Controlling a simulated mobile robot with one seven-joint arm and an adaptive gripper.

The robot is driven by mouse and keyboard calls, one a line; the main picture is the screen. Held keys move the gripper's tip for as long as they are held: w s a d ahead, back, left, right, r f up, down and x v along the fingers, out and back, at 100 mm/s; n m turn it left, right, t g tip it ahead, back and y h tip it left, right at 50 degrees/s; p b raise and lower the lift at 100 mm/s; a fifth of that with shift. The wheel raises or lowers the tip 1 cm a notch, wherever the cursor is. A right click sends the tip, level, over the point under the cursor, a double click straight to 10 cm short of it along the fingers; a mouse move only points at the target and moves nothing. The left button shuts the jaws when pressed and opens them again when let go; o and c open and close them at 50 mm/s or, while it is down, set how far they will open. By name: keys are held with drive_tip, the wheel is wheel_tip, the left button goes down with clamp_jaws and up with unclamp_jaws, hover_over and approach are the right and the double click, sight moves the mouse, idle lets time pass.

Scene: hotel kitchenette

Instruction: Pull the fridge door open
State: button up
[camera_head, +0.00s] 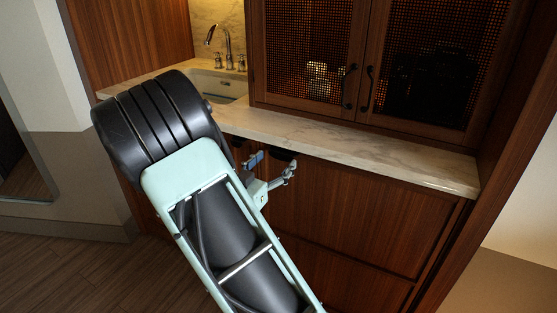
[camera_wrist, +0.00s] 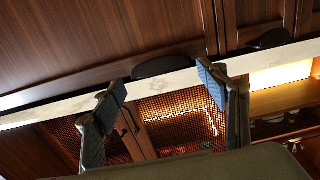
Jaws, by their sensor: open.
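The fridge door appears to be a wood-fronted panel (camera_head: 350,210) below the counter, and it looks closed. A dark cup-shaped handle (camera_wrist: 168,65) sits at the panel's top edge under the counter. In the head view the dark handle (camera_head: 284,153) is partly hidden beside the fingers. My gripper (camera_head: 271,166) is open and empty, just in front of the panel tops. In the wrist view my gripper (camera_wrist: 161,81) has its two blue-padded fingers spread, with the handle beyond and between them. I see no contact, but the exact gap is unclear.
The marble countertop (camera_head: 350,143) overhangs just above the handles. A second dark handle (camera_wrist: 268,39) is on a neighbouring panel. A sink (camera_head: 218,84) with a faucet (camera_head: 227,45) is at the back left. Mesh-fronted cabinet doors (camera_head: 365,60) stand above the counter. Wood floor lies at lower left.

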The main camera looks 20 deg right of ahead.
drive_tip(key=shift+x, duration=1.4)
drive_tip(key=shift+c, duration=0.4)
drive_tip(key=c, duration=1.4)
drive_tip(key=shift+a, duration=0.15)
